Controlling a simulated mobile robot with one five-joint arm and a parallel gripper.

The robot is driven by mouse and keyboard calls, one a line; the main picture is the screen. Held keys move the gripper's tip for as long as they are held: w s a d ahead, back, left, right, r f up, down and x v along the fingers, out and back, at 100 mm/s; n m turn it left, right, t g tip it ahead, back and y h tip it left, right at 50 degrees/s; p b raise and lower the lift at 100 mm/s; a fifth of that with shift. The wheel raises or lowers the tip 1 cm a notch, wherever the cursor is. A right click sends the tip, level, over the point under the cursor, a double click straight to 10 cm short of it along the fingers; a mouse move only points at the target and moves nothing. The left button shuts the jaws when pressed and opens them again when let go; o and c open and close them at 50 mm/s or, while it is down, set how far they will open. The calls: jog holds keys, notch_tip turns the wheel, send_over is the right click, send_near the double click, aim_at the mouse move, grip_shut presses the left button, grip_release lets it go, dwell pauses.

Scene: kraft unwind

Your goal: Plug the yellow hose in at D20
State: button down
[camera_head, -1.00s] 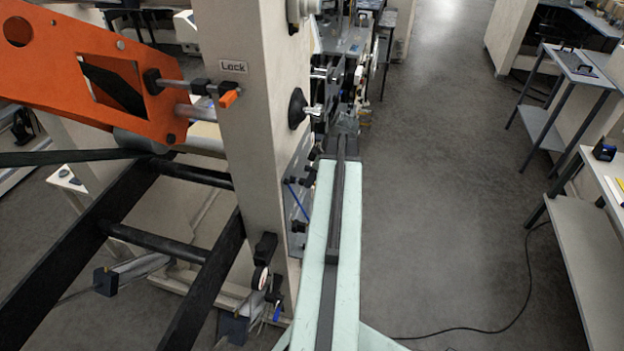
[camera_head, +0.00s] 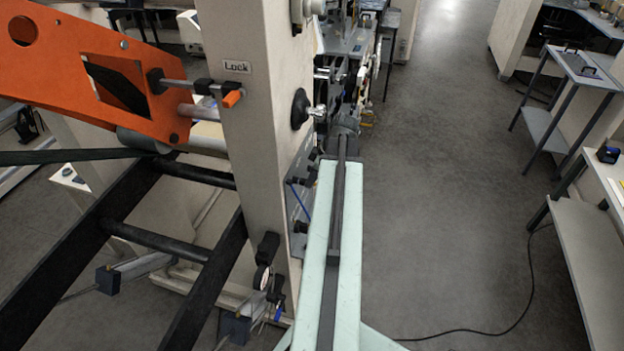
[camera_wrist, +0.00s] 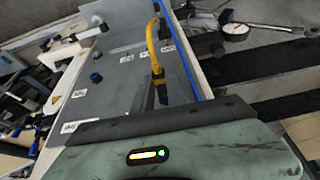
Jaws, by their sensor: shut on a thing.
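The yellow hose (camera_wrist: 152,40) shows in the wrist view, running down along a grey panel (camera_wrist: 125,75) from a dark fitting at the top. Its lower end is a dark plug (camera_wrist: 162,94) at the black edge of my gripper (camera_wrist: 160,108). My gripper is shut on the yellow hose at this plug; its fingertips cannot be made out. The panel has small white labels, too small to read, so I cannot tell which is D20. Dark knob-like fittings (camera_wrist: 97,77) stick out of the panel. In the head view the hose cannot be made out.
In the head view, a beige post (camera_head: 250,130) marked "Lock" and dark rails (camera_head: 205,285) stand left; the floor (camera_head: 440,200) at right is open.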

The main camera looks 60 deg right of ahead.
jog(key=c, duration=1.3)
grip_release()
jog(key=shift+o, duration=0.2)
jog(key=a+p+v, duration=0.1)
jog(key=p+v, duration=0.6)
jog(key=shift+d+r, duration=0.4)
jog(key=shift+d, duration=0.15)
jog(key=shift+s, duration=0.1)
jog(key=shift+f, duration=0.1)
